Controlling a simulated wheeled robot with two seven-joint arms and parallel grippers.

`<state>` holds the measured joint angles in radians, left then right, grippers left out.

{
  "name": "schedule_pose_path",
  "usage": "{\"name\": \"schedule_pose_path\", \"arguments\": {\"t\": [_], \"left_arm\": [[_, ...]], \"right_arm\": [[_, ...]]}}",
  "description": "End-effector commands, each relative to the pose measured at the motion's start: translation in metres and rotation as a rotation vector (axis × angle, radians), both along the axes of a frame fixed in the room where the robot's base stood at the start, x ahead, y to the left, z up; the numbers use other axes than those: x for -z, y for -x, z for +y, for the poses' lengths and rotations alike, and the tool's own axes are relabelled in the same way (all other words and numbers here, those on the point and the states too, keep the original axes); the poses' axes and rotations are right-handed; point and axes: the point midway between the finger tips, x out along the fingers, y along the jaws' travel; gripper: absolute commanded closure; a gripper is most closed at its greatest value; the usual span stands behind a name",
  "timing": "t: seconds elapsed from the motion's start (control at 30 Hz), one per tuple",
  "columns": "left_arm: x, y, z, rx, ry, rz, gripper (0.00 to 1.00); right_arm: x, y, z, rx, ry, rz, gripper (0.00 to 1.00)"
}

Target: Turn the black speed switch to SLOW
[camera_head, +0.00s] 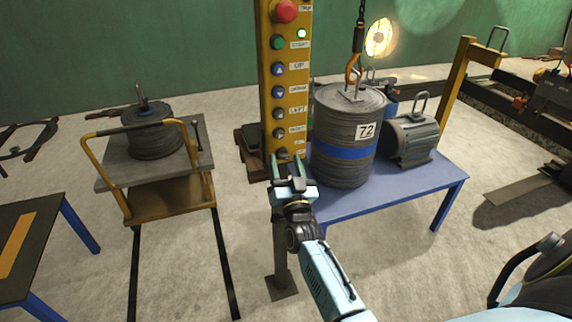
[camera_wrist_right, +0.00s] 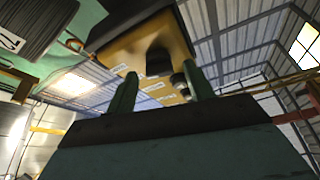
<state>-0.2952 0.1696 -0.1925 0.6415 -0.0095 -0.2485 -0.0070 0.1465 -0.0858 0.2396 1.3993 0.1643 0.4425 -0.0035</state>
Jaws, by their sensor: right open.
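I cannot read the switch's setting. My left gripper is not in view.
A grey drum marked 72 (camera_head: 343,110) hangs from an orange hook (camera_head: 352,72) just right of the box, over a blue table (camera_head: 400,187) with a motor (camera_head: 411,138). A cart (camera_head: 160,196) with a cable reel (camera_head: 152,130) stands left. Floor in front is mostly clear.

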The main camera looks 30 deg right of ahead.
Motion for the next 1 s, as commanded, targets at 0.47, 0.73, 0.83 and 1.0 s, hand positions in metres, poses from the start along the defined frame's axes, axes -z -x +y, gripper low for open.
{"name": "schedule_pose_path", "arguments": {"t": [0.47, 0.73, 0.83, 1.0], "left_arm": [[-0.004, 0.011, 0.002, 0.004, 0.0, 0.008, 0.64], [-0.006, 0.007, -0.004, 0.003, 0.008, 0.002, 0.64], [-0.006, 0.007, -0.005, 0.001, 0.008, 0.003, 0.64], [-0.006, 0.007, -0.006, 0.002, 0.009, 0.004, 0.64]], "right_arm": [[0.027, 0.062, 0.022, 0.0, 0.0, 0.004, 0.47], [0.044, 0.105, 0.038, 0.0, -0.001, 0.002, 0.47], [0.048, 0.113, 0.041, -0.001, 0.0, 0.002, 0.47], [0.049, 0.117, 0.043, 0.0, -0.001, -0.001, 0.47]]}}
